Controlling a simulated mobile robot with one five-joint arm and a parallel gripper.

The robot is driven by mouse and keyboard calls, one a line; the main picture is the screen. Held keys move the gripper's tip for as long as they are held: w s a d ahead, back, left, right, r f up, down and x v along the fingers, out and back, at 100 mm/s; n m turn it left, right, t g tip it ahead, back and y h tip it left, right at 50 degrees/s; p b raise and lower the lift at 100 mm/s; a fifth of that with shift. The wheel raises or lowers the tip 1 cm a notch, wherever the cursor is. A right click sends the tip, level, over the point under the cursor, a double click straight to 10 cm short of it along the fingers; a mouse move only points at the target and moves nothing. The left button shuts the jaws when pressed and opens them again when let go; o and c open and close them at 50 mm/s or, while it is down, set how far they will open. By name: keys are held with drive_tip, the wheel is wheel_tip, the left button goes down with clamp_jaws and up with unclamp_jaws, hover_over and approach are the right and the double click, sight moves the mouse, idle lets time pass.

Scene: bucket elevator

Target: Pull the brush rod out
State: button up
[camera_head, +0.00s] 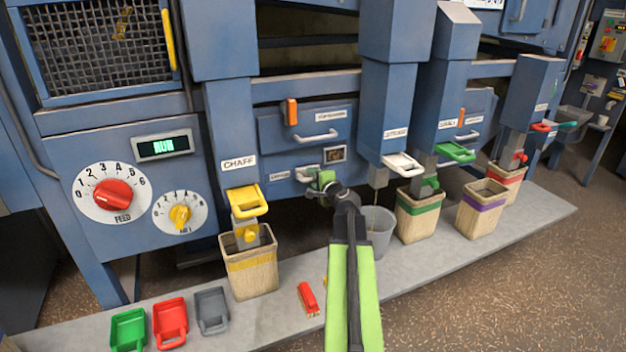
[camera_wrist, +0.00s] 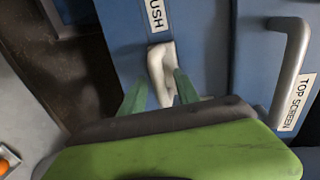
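The brush rod's pale handle (camera_wrist: 160,72) sticks out of the blue panel beside a label (camera_wrist: 156,15) of which "USH" shows in the wrist view. In the head view the pale handle (camera_head: 304,173) is small, just left of my gripper (camera_head: 322,182), which is at the front of the machine under the drawer. In the wrist view my gripper's green fingers (camera_wrist: 160,88) stand apart, one on each side of the handle, with gaps beside its lower part. Whether the tips touch it I cannot tell. The rod behind the handle is hidden.
The top screen drawer handle (camera_wrist: 293,62) is close on the right in the wrist view. Below my gripper stand a grey bucket (camera_head: 378,238) and a chaff bin (camera_head: 250,278). A red brush (camera_head: 308,298) and several scoops lie on the ledge (camera_head: 420,262).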

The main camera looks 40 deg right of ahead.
clamp_jaws()
drive_tip(key=shift+s+d, duration=0.1)
idle(1.2)
